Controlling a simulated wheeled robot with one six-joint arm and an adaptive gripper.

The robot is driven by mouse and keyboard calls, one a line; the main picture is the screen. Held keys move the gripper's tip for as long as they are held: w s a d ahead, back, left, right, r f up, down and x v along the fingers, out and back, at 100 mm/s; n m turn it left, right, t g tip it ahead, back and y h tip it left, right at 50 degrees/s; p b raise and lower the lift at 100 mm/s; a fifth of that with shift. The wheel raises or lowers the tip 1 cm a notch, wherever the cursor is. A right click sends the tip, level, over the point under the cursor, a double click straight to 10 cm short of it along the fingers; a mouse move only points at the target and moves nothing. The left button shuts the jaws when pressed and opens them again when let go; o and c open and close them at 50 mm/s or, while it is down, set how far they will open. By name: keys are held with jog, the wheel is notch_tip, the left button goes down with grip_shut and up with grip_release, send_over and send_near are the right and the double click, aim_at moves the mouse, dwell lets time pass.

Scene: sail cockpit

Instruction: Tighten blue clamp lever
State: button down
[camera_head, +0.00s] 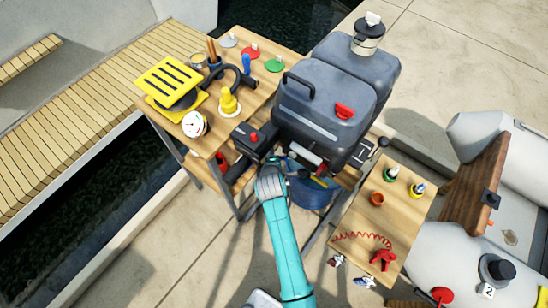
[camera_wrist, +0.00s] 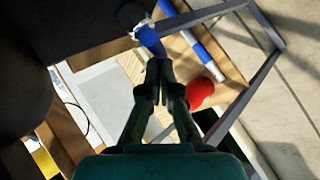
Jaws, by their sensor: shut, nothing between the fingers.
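A blue lever-like piece (camera_wrist: 151,41) shows in the wrist view, at the end of a dark rounded part, just beyond my fingertips. It looks like the clamp lever. My gripper (camera_wrist: 159,72) is shut and empty, its fingertips pointing at the blue piece. A small gap seems to lie between them, but I cannot be sure of contact. In the head view my arm reaches up beside the dark grey outboard motor (camera_head: 325,105). My fingertips and the lever cannot be made out clearly there.
A red rounded object (camera_wrist: 200,93) is close right of my fingers, with grey frame bars (camera_wrist: 245,100) beyond. The left wooden table (camera_head: 208,140) holds several tools. The right wooden table (camera_head: 345,222) holds small pots and a red coiled cord (camera_head: 362,238). Dark motor parts crowd the upper left.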

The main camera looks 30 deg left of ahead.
jog(key=shift+d+f, duration=0.25)
jog(key=shift+f, duration=0.35)
jog(key=shift+d+f, duration=0.1)
dwell(1.4)
jog(key=shift+r, duration=0.8)
jog(key=shift+s, duration=0.1)
jog(key=v, duration=1.2)
